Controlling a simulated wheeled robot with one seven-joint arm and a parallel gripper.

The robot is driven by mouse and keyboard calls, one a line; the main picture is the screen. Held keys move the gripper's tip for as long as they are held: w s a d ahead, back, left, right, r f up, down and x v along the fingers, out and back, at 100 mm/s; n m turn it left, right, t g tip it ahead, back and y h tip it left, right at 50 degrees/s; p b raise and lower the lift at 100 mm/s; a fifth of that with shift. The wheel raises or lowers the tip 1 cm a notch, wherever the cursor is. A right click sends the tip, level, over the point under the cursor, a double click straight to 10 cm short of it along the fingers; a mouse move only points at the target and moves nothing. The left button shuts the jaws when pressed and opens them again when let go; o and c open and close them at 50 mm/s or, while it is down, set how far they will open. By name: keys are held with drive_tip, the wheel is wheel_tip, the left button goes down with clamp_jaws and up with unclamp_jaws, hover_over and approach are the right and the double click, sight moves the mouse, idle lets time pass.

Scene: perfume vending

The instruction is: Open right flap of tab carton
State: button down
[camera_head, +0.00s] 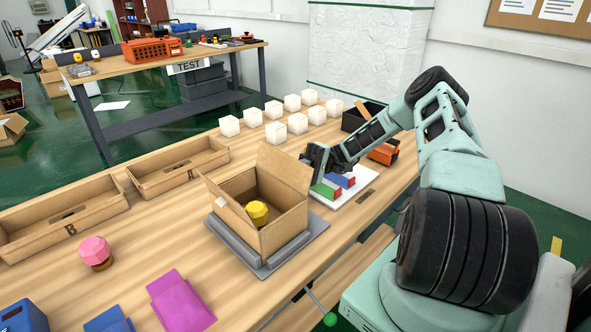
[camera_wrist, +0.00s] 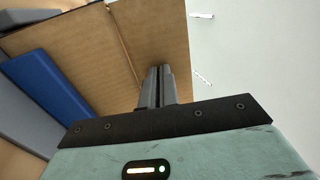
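The brown carton (camera_head: 284,222) stands on a grey base (camera_head: 258,268), its top uncovered enough to show a yellow faceted object (camera_head: 257,212) inside. One flap (camera_head: 285,170) stands raised at its far right side, in front of my gripper. My gripper (camera_head: 312,158) is just to the right of this flap, partly hidden by it. In the wrist view, the fingers of my gripper (camera_wrist: 157,84) are together with nothing visible between them. Brown cardboard (camera_wrist: 120,55) fills the view just beyond them. I cannot tell whether the fingertips touch it.
A white tray (camera_head: 349,197) with green, red and blue blocks is right of the carton, below my gripper. White cubes (camera_head: 275,132) stand behind it. Open bins (camera_head: 178,166) lie to the left. A pink-topped bottle (camera_head: 95,252) and a magenta box (camera_head: 180,300) are in front left.

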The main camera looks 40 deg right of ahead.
idle(0.3)
drive_tip(key=c, duration=1.6)
unclamp_jaws()
drive_tip(key=shift+c, duration=0.2)
drive_tip(key=shift+f, duration=0.1)
drive_tip(key=b+v, duration=0.2)
drive_tip(key=v, duration=0.5)
drive_tip(key=shift+d, duration=0.2)
